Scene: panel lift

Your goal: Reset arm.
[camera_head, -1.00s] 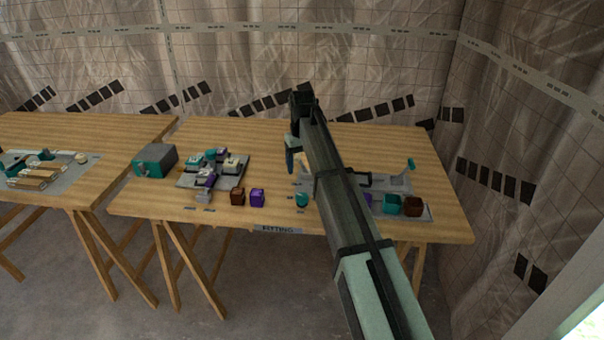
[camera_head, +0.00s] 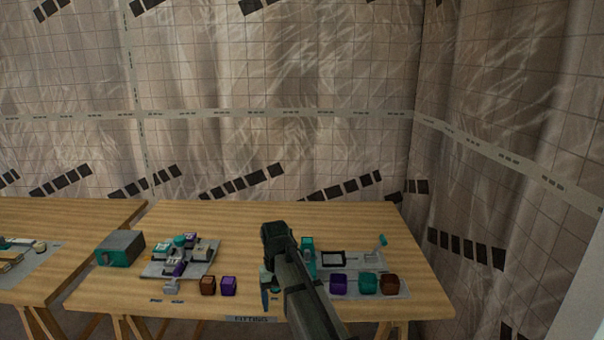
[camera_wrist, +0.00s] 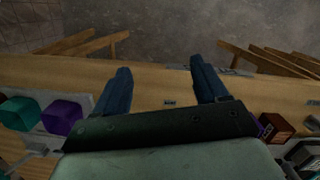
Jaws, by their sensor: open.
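My gripper (camera_wrist: 160,85) is open in the wrist view, its two blue fingers wide apart with nothing between them but the table's front edge and the floor beyond. In the head view my arm reaches up from the bottom centre, and my gripper (camera_head: 267,298) hangs over the front part of the fitting table (camera_head: 180,325). A teal piece beside the fingers is partly hidden by the arm.
A grey board with white, teal and purple parts (camera_head: 178,256) lies left. A teal-grey box (camera_head: 121,248) stands farther left. Brown (camera_head: 208,286) and purple (camera_head: 229,286) blocks stand near the front. Purple (camera_head: 338,284), teal (camera_head: 368,284) and brown (camera_head: 389,284) containers stand right.

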